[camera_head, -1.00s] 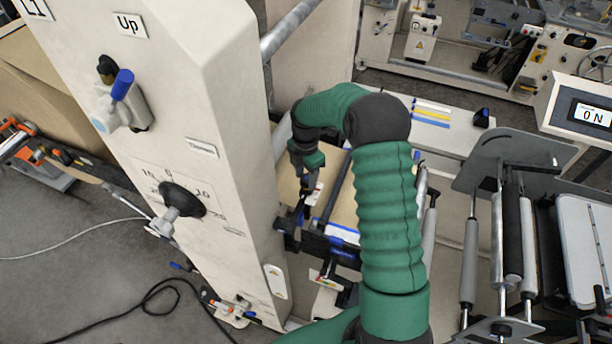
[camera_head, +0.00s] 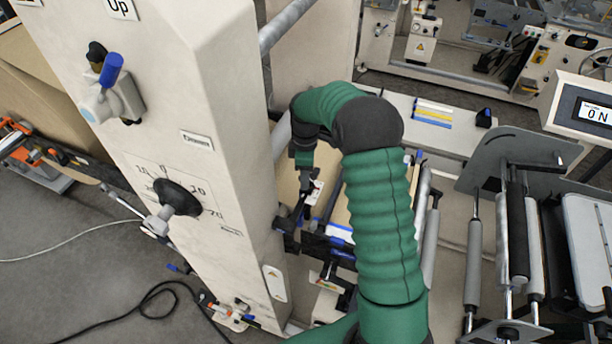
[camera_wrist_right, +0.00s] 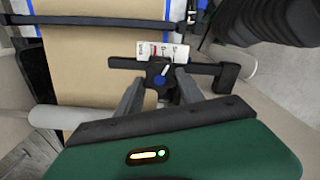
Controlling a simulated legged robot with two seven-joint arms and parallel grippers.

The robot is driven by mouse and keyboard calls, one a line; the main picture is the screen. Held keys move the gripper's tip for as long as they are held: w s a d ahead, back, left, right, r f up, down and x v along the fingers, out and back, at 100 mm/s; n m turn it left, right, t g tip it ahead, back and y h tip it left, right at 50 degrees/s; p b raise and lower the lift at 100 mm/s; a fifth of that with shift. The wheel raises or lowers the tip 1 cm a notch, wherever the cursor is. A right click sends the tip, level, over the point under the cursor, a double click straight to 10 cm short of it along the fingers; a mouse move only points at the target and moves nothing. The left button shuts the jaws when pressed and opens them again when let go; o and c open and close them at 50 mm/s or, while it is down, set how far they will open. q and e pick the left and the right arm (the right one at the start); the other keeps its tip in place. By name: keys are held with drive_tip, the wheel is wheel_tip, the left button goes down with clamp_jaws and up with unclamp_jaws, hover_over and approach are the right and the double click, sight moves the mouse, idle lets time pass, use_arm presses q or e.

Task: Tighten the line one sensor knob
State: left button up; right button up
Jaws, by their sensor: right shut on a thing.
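The sensor knob (camera_wrist_right: 160,79) is a small dark knob with a blue centre, on a black bar below a white scale label (camera_wrist_right: 163,52) in the right wrist view. My right gripper (camera_wrist_right: 160,84) is shut on the knob, with one grey finger on each side of it. In the head view my right gripper (camera_head: 302,200) reaches down beside the cream machine column; the dark arm and the column's edge leave the knob too small to make out there. My left gripper is not in view.
The cream column (camera_head: 215,100) carries a black dial knob (camera_head: 178,197) and a blue-tipped lever (camera_head: 110,70). Brown paper web (camera_wrist_right: 100,80) runs beside the knob. Rollers (camera_head: 472,265) and a display (camera_head: 594,112) stand at the right. A black cable (camera_head: 150,296) lies on the floor.

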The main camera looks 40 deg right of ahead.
drive_tip(key=shift+o, duration=0.2)
drive_tip(key=m, duration=0.2)
drive_tip(key=m+b, duration=0.1)
drive_tip(key=shift+w+r+m, duration=0.2)
drive_tip(key=shift+w+m, duration=0.05)
drive_tip(key=shift+m, duration=0.15)
drive_tip(key=m, duration=0.3)
drive_tip(key=shift+d+m+b, duration=0.1)
drive_tip(key=shift+m+b, duration=0.2)
drive_tip(key=shift+b, duration=0.05)
drive_tip(key=shift+c, duration=0.2)
drive_tip(key=m, duration=0.3)
drive_tip(key=shift+d+m, duration=0.1)
drive_tip(key=shift+m, duration=0.2)
drive_tip(key=shift+d+r+m+b, duration=0.1)
drive_tip(key=shift+m+b, duration=0.3)
drive_tip(key=shift+m, duration=1.1)
drive_tip(key=o, duration=1.2)
drive_tip(key=shift+o, duration=1)
drive_tip(key=shift+s, duration=0.1)
drive_tip(key=shift+s+a, duration=0.1)
drive_tip(key=shift+a, duration=0.1)
